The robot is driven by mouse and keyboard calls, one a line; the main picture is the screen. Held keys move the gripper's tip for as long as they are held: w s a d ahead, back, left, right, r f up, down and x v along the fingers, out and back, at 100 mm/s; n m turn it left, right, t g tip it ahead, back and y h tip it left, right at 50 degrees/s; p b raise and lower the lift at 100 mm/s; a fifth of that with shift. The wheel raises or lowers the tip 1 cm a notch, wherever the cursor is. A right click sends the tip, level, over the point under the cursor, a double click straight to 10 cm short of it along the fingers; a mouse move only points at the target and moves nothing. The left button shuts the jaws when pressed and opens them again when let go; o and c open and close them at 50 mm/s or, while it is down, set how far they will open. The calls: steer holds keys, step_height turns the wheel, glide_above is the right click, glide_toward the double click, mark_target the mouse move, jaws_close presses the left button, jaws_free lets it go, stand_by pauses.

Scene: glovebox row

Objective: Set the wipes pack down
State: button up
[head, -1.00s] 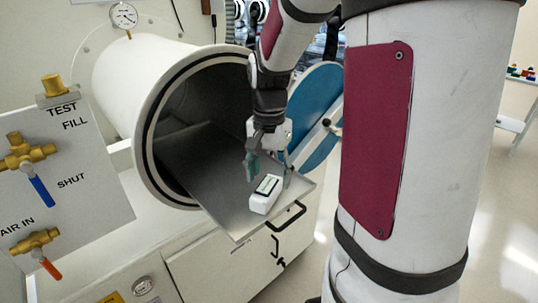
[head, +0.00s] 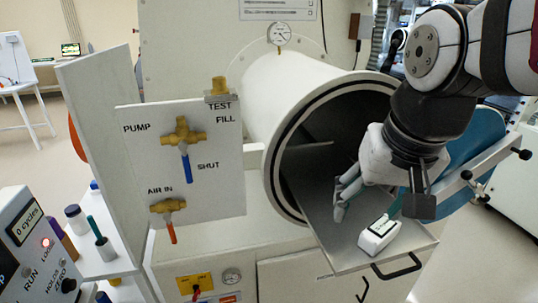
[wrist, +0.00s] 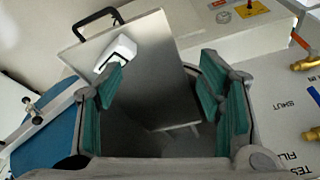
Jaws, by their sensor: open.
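The wipes pack (head: 380,236), a white block with a dark-edged label on top, lies flat on the outer part of the metal tray (head: 335,247). The tray sticks out of the round chamber mouth. My gripper (head: 367,203) is open and empty just above the tray, to the chamber side of the pack. In the wrist view the pack (wrist: 122,48) lies beyond the tip of the left finger, outside the gap of my gripper (wrist: 163,75). The left fingertip overlaps the pack's edge there; I cannot tell whether they touch. Bare tray shows between the fingers.
The white chamber (head: 290,85) stands behind the tray. Its blue round door (head: 470,150) hangs open at the right, close to my arm. A valve panel (head: 225,165) with brass valves stands left. A black handle (head: 398,268) is below the tray.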

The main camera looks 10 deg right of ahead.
steer(key=s+a+n, duration=0.1)
steer(key=s+n, duration=0.1)
steer(key=s+a+n+t, duration=0.1)
steer(key=s+a, duration=0.1)
steer(key=shift+a+n+t+y, duration=0.2)
steer(key=shift+n+t+y, duration=0.1)
steer(key=shift+n, duration=0.1)
stand_by(0.9)
